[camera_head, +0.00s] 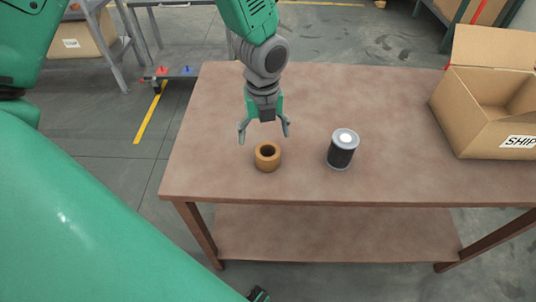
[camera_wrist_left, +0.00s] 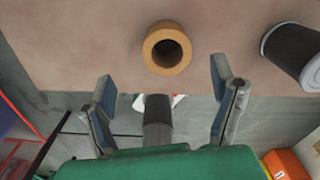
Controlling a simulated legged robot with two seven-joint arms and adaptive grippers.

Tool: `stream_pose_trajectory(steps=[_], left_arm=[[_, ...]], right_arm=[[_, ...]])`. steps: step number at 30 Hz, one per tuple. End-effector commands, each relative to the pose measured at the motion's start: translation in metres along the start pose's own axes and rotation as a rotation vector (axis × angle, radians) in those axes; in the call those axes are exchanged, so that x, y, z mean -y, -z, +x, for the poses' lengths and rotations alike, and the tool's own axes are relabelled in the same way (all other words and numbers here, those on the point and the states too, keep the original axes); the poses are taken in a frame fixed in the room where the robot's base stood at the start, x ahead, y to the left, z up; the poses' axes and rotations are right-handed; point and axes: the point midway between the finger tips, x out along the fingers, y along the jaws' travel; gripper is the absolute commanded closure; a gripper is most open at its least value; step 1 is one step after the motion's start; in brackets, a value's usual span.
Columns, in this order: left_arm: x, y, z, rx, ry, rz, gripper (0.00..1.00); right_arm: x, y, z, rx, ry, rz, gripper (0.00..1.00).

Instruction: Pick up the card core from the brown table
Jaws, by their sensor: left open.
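The card core (camera_head: 267,157) is a short, orange-brown hollow ring standing on the brown table (camera_head: 320,185), near its front left part. In the left wrist view the card core (camera_wrist_left: 167,49) shows its round dark hole, a little beyond the fingertips and between their lines. My left gripper (camera_head: 264,133) hangs above and just behind the card core, with fingers spread wide and empty. Its two fingers also show in the left wrist view (camera_wrist_left: 163,82). They look clear of the card core.
A dark can with a grey rim (camera_head: 342,149) stands right of the card core; it also shows in the left wrist view (camera_wrist_left: 296,52). An open cardboard box (camera_head: 490,125) sits at the table's right end. The table's left and back areas are bare.

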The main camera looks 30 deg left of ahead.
Motion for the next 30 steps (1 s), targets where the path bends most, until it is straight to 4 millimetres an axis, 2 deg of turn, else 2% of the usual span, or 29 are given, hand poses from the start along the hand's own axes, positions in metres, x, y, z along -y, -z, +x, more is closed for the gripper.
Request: stream_pose_trajectory(steps=[3,8,18,26,27,29,30], left_arm=[[0.001,0.0,0.016,0.0,-0.001,0.001,0.21],[0.001,0.0,0.025,0.0,0.0,0.0,0.21],[0.005,0.001,0.07,0.0,0.0,0.0,0.21],[0.005,0.001,0.073,0.001,0.001,0.0,0.21],[0.005,0.001,0.073,0.001,0.001,0.0,0.25],[0.005,0.001,0.073,0.001,0.001,0.0,0.46],[0.005,0.001,0.073,0.001,0.001,0.0,0.6]], right_arm=[[0.0,0.0,0.002,0.0,0.0,0.0,0.6],[0.0,0.0,0.002,-0.001,0.0,0.0,0.6],[0.0,0.0,0.004,-0.001,0.0,0.0,0.6],[0.0,0.0,0.004,-0.001,0.0,0.0,0.6],[0.0,0.0,0.004,-0.001,0.0,0.0,0.6],[0.0,0.0,0.004,-0.001,0.0,0.0,0.6],[0.0,0.0,0.004,-0.001,0.0,0.0,0.6]])
